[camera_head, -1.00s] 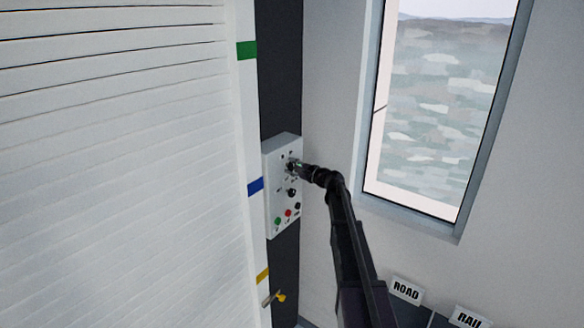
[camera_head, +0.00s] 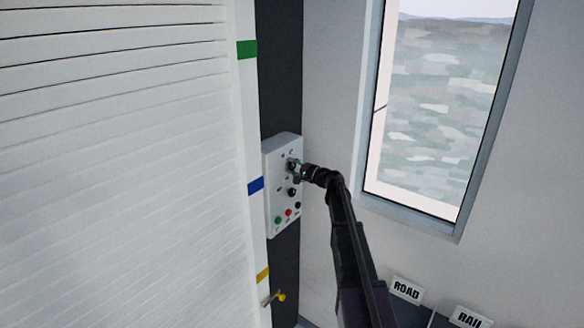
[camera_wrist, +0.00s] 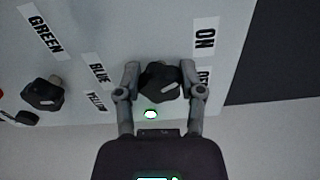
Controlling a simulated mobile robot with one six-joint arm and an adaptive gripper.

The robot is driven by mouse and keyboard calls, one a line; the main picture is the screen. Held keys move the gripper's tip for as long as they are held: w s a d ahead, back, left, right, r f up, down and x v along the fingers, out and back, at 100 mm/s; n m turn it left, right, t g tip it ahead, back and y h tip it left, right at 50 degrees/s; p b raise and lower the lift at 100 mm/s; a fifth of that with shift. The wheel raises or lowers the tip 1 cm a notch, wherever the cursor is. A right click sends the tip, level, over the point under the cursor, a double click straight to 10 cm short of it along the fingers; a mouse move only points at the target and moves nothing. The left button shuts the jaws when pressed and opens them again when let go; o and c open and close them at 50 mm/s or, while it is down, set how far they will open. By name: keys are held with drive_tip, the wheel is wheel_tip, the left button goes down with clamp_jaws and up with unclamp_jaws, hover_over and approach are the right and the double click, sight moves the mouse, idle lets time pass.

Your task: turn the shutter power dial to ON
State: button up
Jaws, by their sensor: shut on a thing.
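The control box (camera_head: 283,205) is a pale panel on the dark strip beside the shutter (camera_head: 120,170). The shutter power dial (camera_wrist: 160,82) is a black knob near an ON label (camera_wrist: 205,38) and a second label that is partly hidden by a finger. My gripper (camera_wrist: 160,76) is shut on this dial, with one finger on each side. In the head view, my gripper (camera_head: 295,167) is at the box's upper part. A small lamp (camera_wrist: 151,114) by the dial glows whitish green. I cannot tell which label the dial points to.
A second black dial (camera_wrist: 42,94) has GREEN, BLUE and YELLOW labels. Below it in the head view are a green button (camera_head: 278,219), a red button (camera_head: 288,212) and a black one. A yellow-tipped fitting (camera_head: 281,297) sticks out lower down. A window (camera_head: 435,110) is at right.

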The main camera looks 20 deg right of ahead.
drive_tip(key=shift+w, duration=0.1)
drive_tip(key=o, duration=1.2)
drive_tip(key=shift+c, duration=0.2)
drive_tip(key=v, duration=1.2)
